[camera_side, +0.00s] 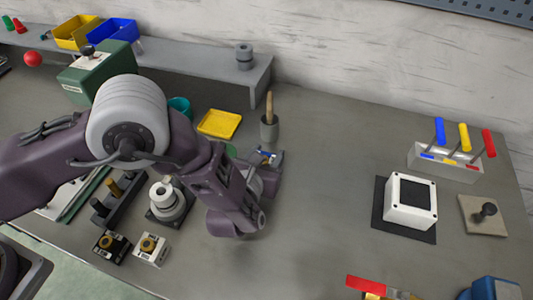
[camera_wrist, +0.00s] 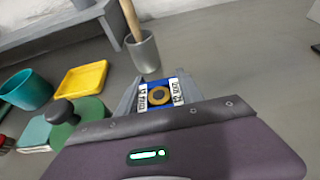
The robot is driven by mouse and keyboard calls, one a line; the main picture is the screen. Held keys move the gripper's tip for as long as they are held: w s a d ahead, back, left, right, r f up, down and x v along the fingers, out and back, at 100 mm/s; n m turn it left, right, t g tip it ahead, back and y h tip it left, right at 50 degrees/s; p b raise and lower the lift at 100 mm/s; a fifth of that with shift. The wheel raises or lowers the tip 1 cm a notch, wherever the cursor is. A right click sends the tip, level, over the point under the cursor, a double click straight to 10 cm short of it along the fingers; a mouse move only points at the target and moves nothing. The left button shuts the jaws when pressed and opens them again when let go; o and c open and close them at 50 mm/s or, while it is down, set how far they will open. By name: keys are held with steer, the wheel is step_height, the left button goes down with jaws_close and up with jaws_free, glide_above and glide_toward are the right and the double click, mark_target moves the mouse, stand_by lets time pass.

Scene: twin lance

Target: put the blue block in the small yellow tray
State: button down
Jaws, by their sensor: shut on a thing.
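The blue block (camera_wrist: 158,89) has white lettered labels and a gold ring on top; it sits between the two fingers in the wrist view. My gripper (camera_wrist: 160,92) is shut on it. In the side view only a small blue part of the block (camera_side: 266,154) shows past my gripper (camera_side: 270,160); the rest is hidden by my wrist. I cannot tell how high it is above the table. The small yellow tray (camera_side: 219,124) lies flat and empty on the table, and is left of my gripper in the wrist view (camera_wrist: 81,78).
A grey cup (camera_side: 269,130) with a wooden-handled tool stands just beyond my gripper. A teal cup (camera_side: 180,105) is left of the tray. Black (camera_side: 112,244) and white (camera_side: 151,249) blocks stand near the front. The table's middle right is clear.

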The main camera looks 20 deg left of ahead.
steer(key=shift+f, duration=0.1)
steer(key=c, duration=0.8)
jaws_free()
steer(key=shift+o, duration=0.2)
steer(key=shift+s+r, duration=0.1)
steer(key=shift+r, duration=0.1)
steer(key=v, duration=1.1)
steer(key=shift+s+r, duration=0.2)
steer(key=shift+s, duration=0.15)
